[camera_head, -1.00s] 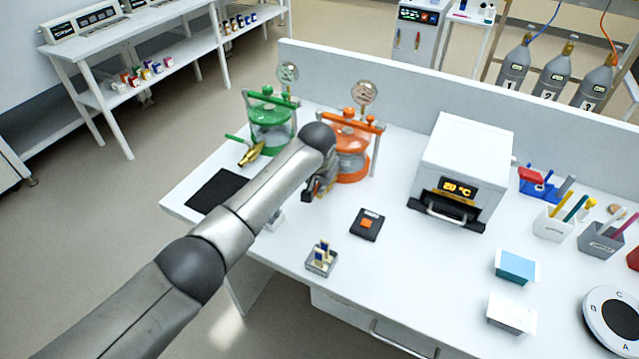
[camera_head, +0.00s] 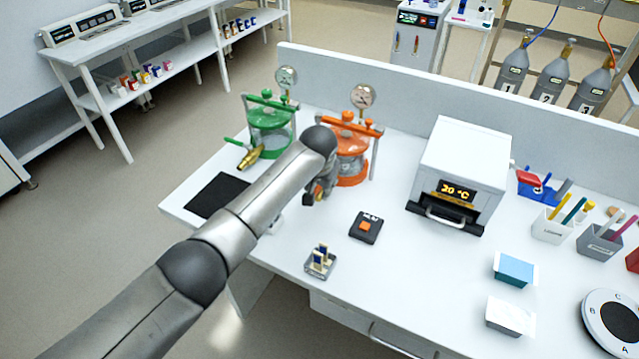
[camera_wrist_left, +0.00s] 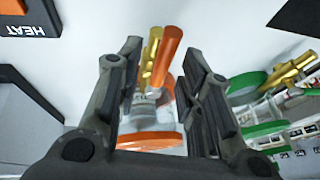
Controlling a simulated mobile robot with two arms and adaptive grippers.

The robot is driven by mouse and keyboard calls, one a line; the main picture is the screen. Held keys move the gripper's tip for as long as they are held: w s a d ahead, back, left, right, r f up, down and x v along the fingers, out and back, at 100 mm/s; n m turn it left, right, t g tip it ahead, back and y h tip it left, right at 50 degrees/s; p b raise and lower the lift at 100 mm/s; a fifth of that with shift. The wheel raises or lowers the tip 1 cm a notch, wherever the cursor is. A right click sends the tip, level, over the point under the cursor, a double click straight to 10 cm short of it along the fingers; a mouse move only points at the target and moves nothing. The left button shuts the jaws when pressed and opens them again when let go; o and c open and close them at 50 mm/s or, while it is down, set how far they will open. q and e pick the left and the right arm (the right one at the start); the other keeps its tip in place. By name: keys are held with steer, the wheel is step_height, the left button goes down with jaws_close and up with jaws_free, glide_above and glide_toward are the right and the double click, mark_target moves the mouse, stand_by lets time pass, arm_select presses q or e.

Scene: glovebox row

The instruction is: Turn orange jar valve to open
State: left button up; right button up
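The orange jar (camera_head: 352,165) stands on the white bench, with a clamp bar on top and a round gauge behind. My left arm partly covers it in the head view. In the left wrist view its valve shows an orange handle (camera_wrist_left: 168,52) beside a brass part (camera_wrist_left: 150,60). My left gripper (camera_wrist_left: 158,75) is open, with one finger on each side of the valve in that view. I cannot tell whether a finger touches the handle. In the head view the left gripper (camera_head: 318,192) is small, at the jar's front left. My right gripper is not in view.
A green jar (camera_head: 270,137) with a brass valve stands to the left, beside a black mat (camera_head: 217,195). A small black HEAT block (camera_head: 366,229) and a cuvette tray (camera_head: 320,263) are in front. An oven (camera_head: 465,165) reading 20 °C stands right.

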arm_select(q)
steer(key=v, duration=1.2)
stand_by(0.6)
